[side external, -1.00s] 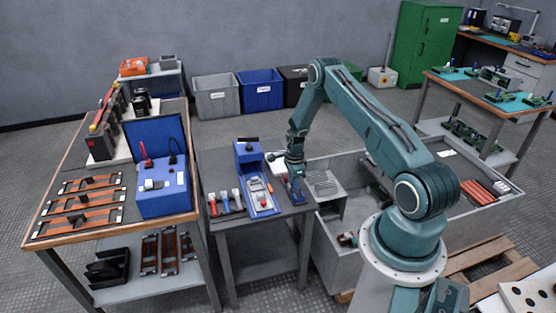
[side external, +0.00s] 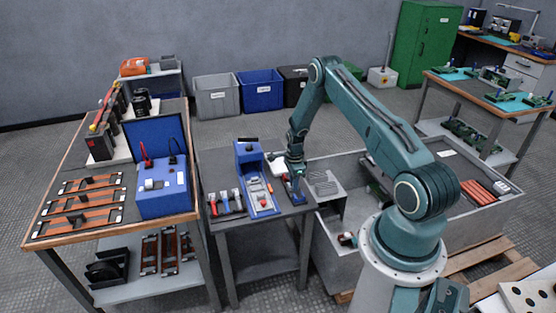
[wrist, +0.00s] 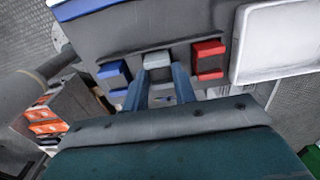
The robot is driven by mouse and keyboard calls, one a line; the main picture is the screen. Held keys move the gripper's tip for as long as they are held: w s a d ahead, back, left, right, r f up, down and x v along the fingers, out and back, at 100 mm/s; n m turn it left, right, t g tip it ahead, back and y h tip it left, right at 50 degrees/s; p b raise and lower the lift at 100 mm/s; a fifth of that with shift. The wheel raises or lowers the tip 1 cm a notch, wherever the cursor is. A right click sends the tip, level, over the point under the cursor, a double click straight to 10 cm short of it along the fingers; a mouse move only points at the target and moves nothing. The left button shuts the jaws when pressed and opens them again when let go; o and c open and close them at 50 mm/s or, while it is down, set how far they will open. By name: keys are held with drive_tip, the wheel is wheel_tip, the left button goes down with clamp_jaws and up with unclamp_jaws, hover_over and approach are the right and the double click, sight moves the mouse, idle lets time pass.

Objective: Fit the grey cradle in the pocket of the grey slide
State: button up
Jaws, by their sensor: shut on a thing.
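The grey cradle (wrist: 157,60) is between the two blue fingers of my gripper (wrist: 157,82) in the wrist view. The gripper is shut on it. It stands between a blue block and a red block, close to the dark table surface. In the side view my gripper (side external: 296,192) is low over the right end of the small table, and the cradle cannot be made out there. The grey slide (side external: 258,190) seems to be the grey channel in the blue fixture, left of my gripper. Its pocket is too small to make out.
The blue block (wrist: 113,73) and the red block (wrist: 208,58) stand close on either side of the fingers. A white tray (wrist: 275,45) lies to the right in the wrist view. Several handled tools (side external: 226,202) lie left of the blue fixture (side external: 246,152). A grey bin (side external: 330,245) adjoins the table.

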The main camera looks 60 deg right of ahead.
drive_tip(key=shift+r, duration=3.35)
drive_tip(key=w+a+r, duration=0.2)
drive_tip(key=w+a, duration=0.4)
drive_tip(key=w, duration=0.6)
drive_tip(key=shift+w+a, duration=0.25)
drive_tip(key=shift+a, duration=0.15)
drive_tip(key=shift+f, duration=2.6)
drive_tip(key=shift+f, duration=1.1)
